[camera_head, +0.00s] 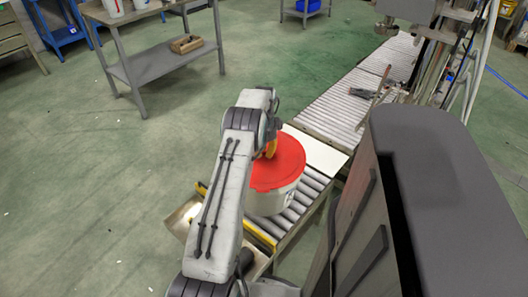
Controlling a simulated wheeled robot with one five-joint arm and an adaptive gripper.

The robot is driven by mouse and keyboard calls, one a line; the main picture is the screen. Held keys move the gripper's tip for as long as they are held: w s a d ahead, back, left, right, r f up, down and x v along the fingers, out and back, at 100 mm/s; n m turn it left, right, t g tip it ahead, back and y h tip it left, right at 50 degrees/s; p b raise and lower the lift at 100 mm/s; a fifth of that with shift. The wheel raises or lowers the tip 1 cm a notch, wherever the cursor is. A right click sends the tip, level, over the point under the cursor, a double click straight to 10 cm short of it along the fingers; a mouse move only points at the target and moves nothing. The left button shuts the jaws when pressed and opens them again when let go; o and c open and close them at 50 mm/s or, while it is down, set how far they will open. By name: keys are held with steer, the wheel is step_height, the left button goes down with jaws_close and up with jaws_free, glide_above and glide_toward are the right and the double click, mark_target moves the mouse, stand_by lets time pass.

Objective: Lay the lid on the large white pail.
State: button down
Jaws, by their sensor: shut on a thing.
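The large white pail (275,202) stands upright on a roller conveyor in the middle of the camera_head view. The red lid (284,173) is at the top of the pail and covers its opening from this angle. I cannot tell whether it rests fully on the rim or is held just above it. My gripper (270,150) is at the lid's far left part and is shut on it. My arm hides the pail's left side and part of the gripper.
The roller conveyor (318,107) runs to the upper right, with a pale flat board (318,150) just behind the pail. A yellow rail (262,236) edges the near conveyor. A grey metal table (150,62) stands at the upper left. Green floor at left is clear.

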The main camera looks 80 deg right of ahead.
steer(key=c, duration=0.6)
jaws_free()
steer(key=shift+r, duration=0.1)
steer(key=shift+r+p, duration=2.15)
steer(key=shift+r, duration=1.3)
